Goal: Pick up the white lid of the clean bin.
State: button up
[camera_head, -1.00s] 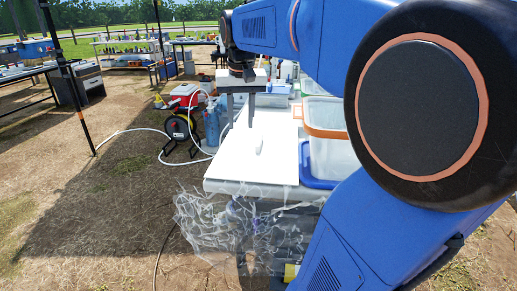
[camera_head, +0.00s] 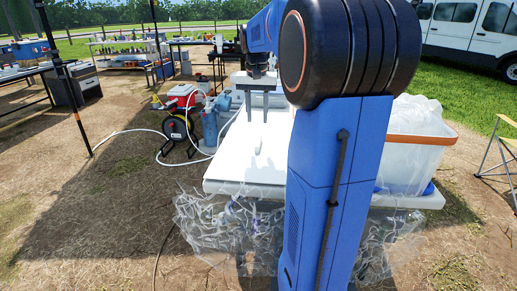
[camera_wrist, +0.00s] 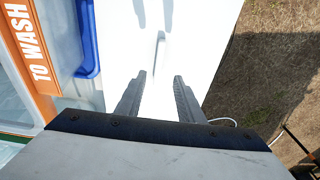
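My gripper (camera_head: 257,118) is open and empty, pointing down over the white tabletop. In the wrist view its two fingers (camera_wrist: 161,88) stand apart with nothing between them. A slim white piece, like a bar or handle (camera_wrist: 158,46), shows on the white surface a little beyond the fingertips. It also shows in the head view (camera_head: 257,146), just below the gripper. I cannot tell whether it belongs to a white lid, as white lies on white. No clean bin label is readable.
An orange-rimmed bin marked TO WASH (camera_wrist: 36,62) stands beside the white surface, with a blue edge (camera_wrist: 87,38) near it. Clear plastic sheeting (camera_head: 225,222) hangs at the table's front. A hose reel (camera_head: 178,129) and red cooler (camera_head: 184,96) stand on the ground left.

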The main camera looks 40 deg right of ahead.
aim_at(258, 140)
jog(key=f, duration=0.3)
jog(key=d+f, duration=0.1)
jog(key=f, duration=0.2)
jog(key=w+f, duration=0.1)
jog(key=f, duration=0.2)
jog(key=shift+d+f, duration=0.15)
jog(key=shift+f, duration=0.25)
jog(key=shift+c, duration=0.3)
grip_shut()
